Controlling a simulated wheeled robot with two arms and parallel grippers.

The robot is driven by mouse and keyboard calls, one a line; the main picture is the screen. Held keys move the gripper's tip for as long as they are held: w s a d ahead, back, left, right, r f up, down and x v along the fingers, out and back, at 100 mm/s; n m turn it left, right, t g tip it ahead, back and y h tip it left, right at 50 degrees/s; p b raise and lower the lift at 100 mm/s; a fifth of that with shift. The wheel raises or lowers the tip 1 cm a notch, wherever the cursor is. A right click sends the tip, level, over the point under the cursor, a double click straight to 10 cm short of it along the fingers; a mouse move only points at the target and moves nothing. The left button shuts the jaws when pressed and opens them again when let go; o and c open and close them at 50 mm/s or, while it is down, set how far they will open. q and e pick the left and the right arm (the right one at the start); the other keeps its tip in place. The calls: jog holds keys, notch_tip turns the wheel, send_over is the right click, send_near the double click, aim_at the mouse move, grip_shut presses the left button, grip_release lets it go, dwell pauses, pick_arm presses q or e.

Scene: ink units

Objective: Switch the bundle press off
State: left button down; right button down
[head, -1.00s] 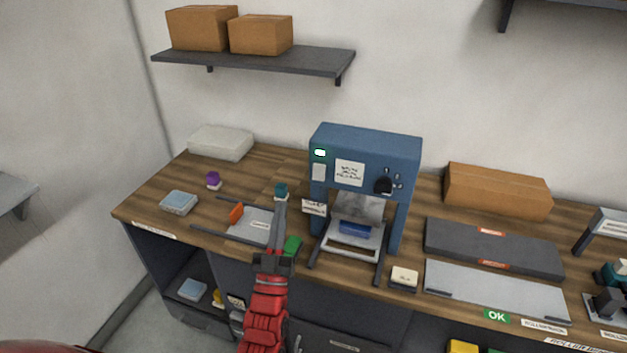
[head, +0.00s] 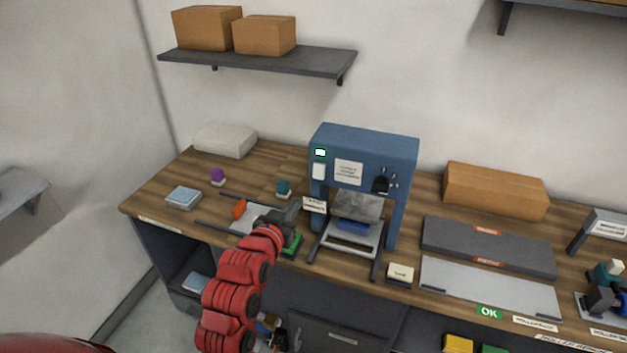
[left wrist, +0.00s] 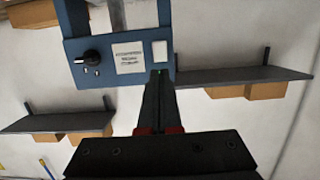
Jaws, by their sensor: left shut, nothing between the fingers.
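The bundle press (head: 365,145) is a blue frame machine standing on the wooden bench in the head view. Its front has a small lit lamp (head: 320,153), a white switch plate (head: 319,171) below it, a paper label (head: 348,172) and a black knob (head: 382,184). A blue bundle (head: 352,225) lies on its bed. My left gripper (head: 296,204) is shut and empty, just left of the press's left post. In the left wrist view the press appears upside down, with the shut fingertips (left wrist: 160,73) overlapping the panel near the white plate (left wrist: 160,52). Contact cannot be told. The right gripper is out of view.
A small card (head: 314,205) stands by the press's left post. A teal-topped item (head: 283,189) and a tray with an orange block (head: 239,209) are left of it. A green item (head: 291,243) lies beside my arm. A cream pad (head: 400,272) sits right of the press.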

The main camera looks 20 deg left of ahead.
pick_arm(q)
send_near(317, 175)
jog(key=w, duration=0.4)
jog(key=w+f, duration=0.1)
jog(key=w, duration=0.1)
jog(key=shift+d, duration=0.2)
jog(key=shift+w+f, duration=0.2)
jog(key=shift+w, duration=0.15)
dwell(0.4)
